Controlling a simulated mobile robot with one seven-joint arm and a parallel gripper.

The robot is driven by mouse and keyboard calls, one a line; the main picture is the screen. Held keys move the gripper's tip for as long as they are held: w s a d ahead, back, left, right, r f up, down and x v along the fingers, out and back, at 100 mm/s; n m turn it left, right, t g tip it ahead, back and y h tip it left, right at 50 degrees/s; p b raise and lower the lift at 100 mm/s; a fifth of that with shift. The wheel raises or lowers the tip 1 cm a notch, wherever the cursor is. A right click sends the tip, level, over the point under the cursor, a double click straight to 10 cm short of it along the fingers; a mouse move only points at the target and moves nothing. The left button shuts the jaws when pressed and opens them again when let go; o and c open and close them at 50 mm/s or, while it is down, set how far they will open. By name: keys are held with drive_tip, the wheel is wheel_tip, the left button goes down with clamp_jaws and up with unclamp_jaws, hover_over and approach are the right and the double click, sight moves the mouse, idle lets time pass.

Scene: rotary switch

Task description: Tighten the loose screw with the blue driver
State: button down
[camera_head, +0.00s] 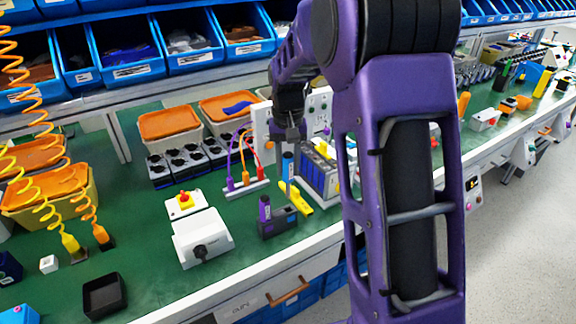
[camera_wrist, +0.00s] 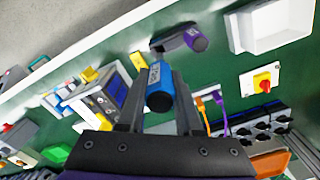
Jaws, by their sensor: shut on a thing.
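The blue driver (camera_head: 288,165) hangs upright under my gripper (camera_head: 288,146) in the head view. In the wrist view the blue driver (camera_wrist: 158,88) sits between the two fingers of my gripper (camera_wrist: 157,98), which is shut on it. A black holder (camera_head: 279,223) stands just below, with a purple driver (camera_head: 265,208) in it. The purple driver (camera_wrist: 195,40) also shows beyond the fingers in the wrist view. I cannot tell whether the blue driver's lower end is clear of the holder. I cannot make out the loose screw in either view.
A grey-blue module (camera_head: 318,178) stands close on the right, with a yellow tool (camera_head: 297,196) beside the holder. A white box with a black knob (camera_head: 203,238) and a red-yellow switch (camera_head: 184,203) are on the left.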

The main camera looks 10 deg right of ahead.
sight(288, 154)
drive_tip(key=shift+r+p, duration=1.7)
drive_tip(key=shift+r, duration=1.75)
drive_tip(key=shift+w+d, duration=0.1)
